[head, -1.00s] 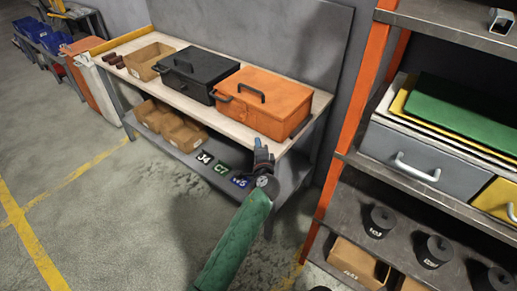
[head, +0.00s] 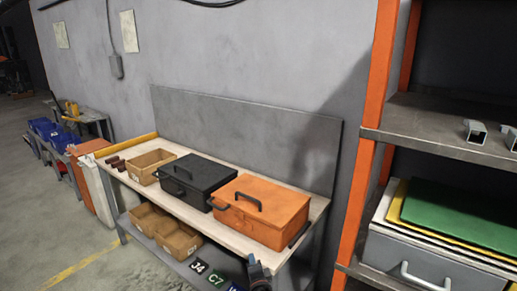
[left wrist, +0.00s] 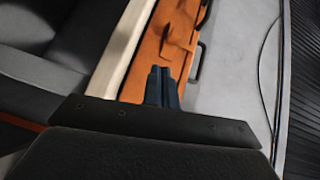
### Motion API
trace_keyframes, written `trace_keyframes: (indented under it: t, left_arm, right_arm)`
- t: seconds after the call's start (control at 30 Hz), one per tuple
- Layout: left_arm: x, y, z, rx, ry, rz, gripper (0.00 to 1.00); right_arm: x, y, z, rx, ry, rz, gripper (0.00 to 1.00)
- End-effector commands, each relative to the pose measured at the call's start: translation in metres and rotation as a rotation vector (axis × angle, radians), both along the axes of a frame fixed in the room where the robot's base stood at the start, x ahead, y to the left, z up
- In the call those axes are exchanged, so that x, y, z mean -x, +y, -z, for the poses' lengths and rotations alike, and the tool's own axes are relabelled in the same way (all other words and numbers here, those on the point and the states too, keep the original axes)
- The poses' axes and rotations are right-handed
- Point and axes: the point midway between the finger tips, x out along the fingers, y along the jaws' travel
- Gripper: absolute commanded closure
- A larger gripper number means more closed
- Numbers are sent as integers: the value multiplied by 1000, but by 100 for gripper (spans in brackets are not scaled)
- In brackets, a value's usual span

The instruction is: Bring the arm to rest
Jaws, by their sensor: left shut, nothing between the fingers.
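My left gripper (head: 258,272) shows at the bottom edge of the head view, in front of the bench's right end, below the orange toolbox. In the left wrist view its two dark fingers (left wrist: 162,88) are closed together with nothing between them, and the orange toolbox (left wrist: 168,42) lies beyond them. The rest of my left arm is out of the head view. My right gripper is in neither view.
On the workbench (head: 228,236) stand an orange toolbox (head: 262,212), a black toolbox (head: 194,180) and an open cardboard bin (head: 150,165). More bins (head: 165,228) sit on its lower shelf. An orange-post shelf rack (head: 365,140) stands at the right.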

Motion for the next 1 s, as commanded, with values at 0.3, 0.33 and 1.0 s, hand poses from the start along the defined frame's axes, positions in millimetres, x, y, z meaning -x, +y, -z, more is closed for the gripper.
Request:
trace_keyframes:
  t: [0.3,0.33,1.0]
  left_arm:
    - [12,21,30,455,196,-129,100]
    - [14,24,33,507,222,-146,100]
    - [260,99,222,1185,914,-500,100]
  right_arm:
    - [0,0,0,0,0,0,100]
    - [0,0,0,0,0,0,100]
    - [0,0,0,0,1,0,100]
